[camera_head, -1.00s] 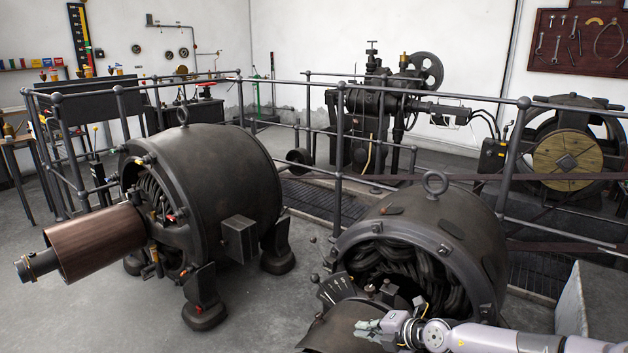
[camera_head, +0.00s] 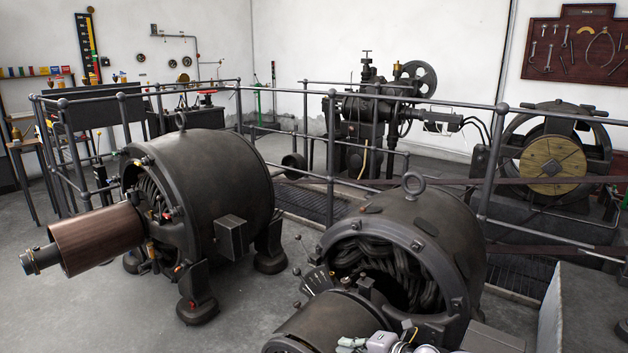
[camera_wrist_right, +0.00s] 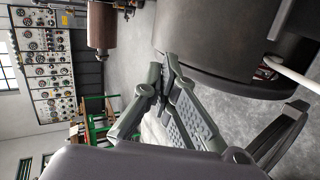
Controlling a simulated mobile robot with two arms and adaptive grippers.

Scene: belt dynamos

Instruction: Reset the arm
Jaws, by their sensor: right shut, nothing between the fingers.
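My right gripper (camera_head: 350,343) shows at the bottom edge of the head view, in front of the near dynamo (camera_head: 385,250). In the right wrist view the right gripper (camera_wrist_right: 162,65) has its grey-green fingers brought together at the tips, with nothing held. Most of my right arm is below the head view. A dark cylinder of the near dynamo (camera_head: 325,330) is beside the gripper; I cannot tell whether they touch. My left gripper is in neither view.
A second dynamo (camera_head: 205,190) with a brown cylinder (camera_head: 98,238) stands at the left. Metal railings (camera_head: 330,150) run behind both dynamos. A grey block (camera_head: 585,310) stands at the lower right. Bare floor (camera_head: 90,320) shows at the lower left.

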